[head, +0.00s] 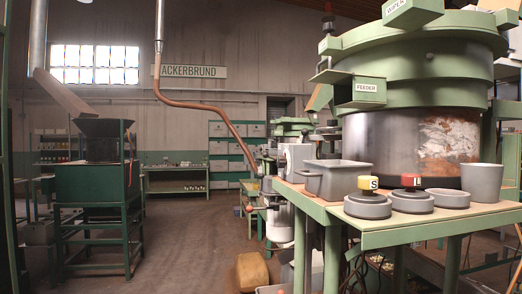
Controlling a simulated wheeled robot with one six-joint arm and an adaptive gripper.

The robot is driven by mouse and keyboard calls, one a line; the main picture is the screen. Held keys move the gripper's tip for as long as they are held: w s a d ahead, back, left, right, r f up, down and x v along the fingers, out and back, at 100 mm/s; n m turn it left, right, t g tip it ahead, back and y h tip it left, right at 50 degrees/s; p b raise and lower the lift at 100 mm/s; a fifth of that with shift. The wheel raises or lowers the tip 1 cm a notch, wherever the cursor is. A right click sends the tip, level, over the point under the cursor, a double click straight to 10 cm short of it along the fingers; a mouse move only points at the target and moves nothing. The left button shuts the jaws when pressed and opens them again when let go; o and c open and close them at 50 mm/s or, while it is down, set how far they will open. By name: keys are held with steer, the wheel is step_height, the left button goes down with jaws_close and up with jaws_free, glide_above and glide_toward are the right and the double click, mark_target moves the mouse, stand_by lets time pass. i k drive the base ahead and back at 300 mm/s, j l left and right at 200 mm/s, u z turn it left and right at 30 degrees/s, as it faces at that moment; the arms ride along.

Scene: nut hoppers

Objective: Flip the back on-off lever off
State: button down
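No lever marked on-off can be made out for certain. A thin rod with a small red ball end (250,208) sticks out to the left at mid-picture, low beside the green table. A dark red knob on a short upright post (328,18) stands at the top left of the large green bowl machine (415,60). The machine carries a FEEDER box (367,88) and a WIPER box (408,10); no lever shows clearly on either. I cannot tell which of these is the back lever. My gripper is not in view.
A green table (400,238) at right holds a grey bin (335,178), round grey dishes with yellow and red blocks, and a grey cup (481,182). A copper-coloured pipe (205,108) hangs at centre. A green hopper stand (97,185) is at left. The middle floor is open.

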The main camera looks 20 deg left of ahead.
mark_target(265, 154)
steer(key=k+j, duration=0.2)
steer(key=j, duration=0.2)
steer(key=k+j+u, duration=0.1)
steer(key=j, duration=0.3)
steer(key=k+j+u, duration=0.1)
steer(key=k+j, duration=0.2)
steer(key=i+j, duration=0.1)
steer(key=j, duration=0.25)
steer(key=j+u, duration=0.1)
steer(key=j, duration=0.25)
steer(key=i+j+u, duration=0.1)
steer(key=j, duration=0.25)
steer(key=i+j, duration=0.15)
steer(key=j, duration=0.2)
steer(key=i+u, duration=0.25)
steer(key=i, duration=0.55)
steer(key=i+l+u, duration=0.1)
steer(key=i+l, duration=0.3)
